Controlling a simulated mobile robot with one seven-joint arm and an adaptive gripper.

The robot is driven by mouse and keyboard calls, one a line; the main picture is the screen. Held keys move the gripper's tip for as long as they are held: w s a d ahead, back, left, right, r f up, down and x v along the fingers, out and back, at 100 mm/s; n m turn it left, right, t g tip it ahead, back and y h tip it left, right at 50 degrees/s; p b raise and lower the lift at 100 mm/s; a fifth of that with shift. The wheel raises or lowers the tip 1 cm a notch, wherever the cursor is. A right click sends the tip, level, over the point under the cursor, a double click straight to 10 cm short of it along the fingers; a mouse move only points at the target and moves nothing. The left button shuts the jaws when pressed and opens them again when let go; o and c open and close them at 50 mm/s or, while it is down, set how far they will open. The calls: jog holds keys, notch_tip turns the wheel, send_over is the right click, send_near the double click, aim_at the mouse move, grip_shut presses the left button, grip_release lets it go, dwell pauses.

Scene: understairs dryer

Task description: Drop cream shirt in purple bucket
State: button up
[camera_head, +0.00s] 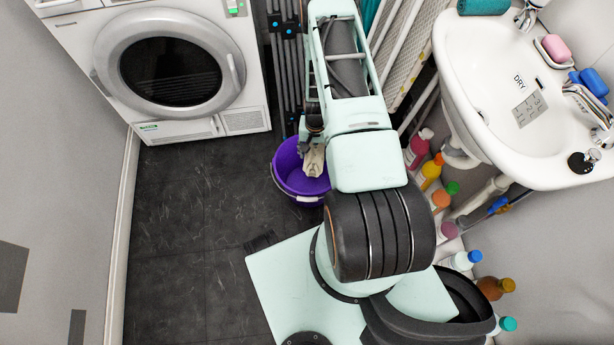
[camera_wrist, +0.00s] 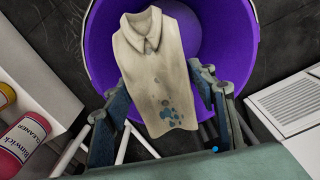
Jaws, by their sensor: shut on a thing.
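A cream shirt (camera_wrist: 156,75) with a collar and blue-grey stains hangs between the fingers of my gripper (camera_wrist: 172,92) in the wrist view. The gripper is shut on it. The purple bucket (camera_wrist: 100,50) lies beyond the shirt in that view, its open mouth facing the camera. In the head view, the purple bucket (camera_head: 285,165) stands on the dark floor, partly hidden by my arm. The cream shirt (camera_head: 313,161) shows over the bucket's opening, below my gripper (camera_head: 312,140). I cannot tell how far the shirt is above the bucket's bottom.
A white dryer (camera_head: 170,62) stands at the upper left. A white sink (camera_head: 530,95) is at the right, with several bottles (camera_head: 430,170) on the floor below it. Poles (camera_head: 288,60) stand behind the bucket. The dark floor (camera_head: 185,210) left of the bucket is clear.

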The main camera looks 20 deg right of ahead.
jog(key=shift+f+b, duration=1.1)
jog(key=shift+f, duration=1.1)
jog(key=o, duration=1.3)
jog(key=shift+r, duration=0.1)
notch_tip(320, 180, up, 12)
